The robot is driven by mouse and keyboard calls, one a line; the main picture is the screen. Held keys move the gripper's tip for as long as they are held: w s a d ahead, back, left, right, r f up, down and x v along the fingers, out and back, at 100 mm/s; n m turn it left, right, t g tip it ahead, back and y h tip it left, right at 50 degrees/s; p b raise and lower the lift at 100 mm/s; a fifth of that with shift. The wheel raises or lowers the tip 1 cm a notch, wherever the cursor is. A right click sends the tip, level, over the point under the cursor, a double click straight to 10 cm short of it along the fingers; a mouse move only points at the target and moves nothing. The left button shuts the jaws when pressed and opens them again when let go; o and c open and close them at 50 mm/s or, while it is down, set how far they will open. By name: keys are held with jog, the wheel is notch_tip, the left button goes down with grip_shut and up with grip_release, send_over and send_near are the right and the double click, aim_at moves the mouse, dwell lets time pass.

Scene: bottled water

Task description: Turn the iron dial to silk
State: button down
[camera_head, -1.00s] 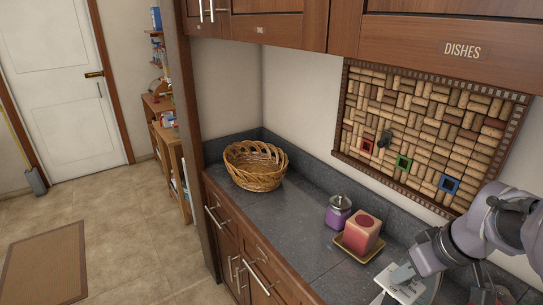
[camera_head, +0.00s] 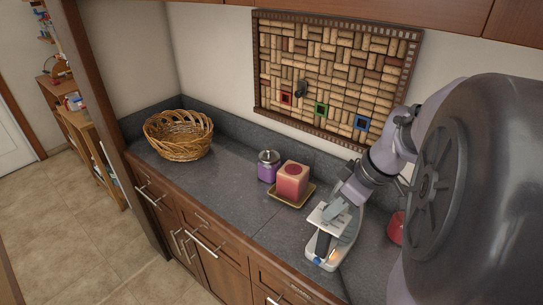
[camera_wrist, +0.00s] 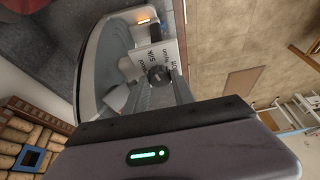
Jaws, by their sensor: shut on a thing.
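The iron (camera_head: 345,247) stands on the dark counter in the head view, grey and white with a small orange light. It also fills the upper left of the wrist view (camera_wrist: 92,75). Its dark round dial (camera_wrist: 158,76) sits by a white label plate (camera_wrist: 153,54) with small printed words; one looks like "silk", but the exact setting is unclear. The label plate also shows in the head view (camera_head: 319,220). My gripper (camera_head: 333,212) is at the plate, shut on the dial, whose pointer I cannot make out.
A pink candle (camera_head: 292,181) on a gold tray (camera_head: 281,200) and a purple jar (camera_head: 267,168) stand left of the iron. A wicker basket (camera_head: 178,136) is further left. A red object (camera_head: 396,228) is to the right. A cork board (camera_head: 330,75) hangs behind.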

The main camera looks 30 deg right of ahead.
jog(key=c, duration=1.1)
grip_release()
jog(key=shift+o, duration=0.2)
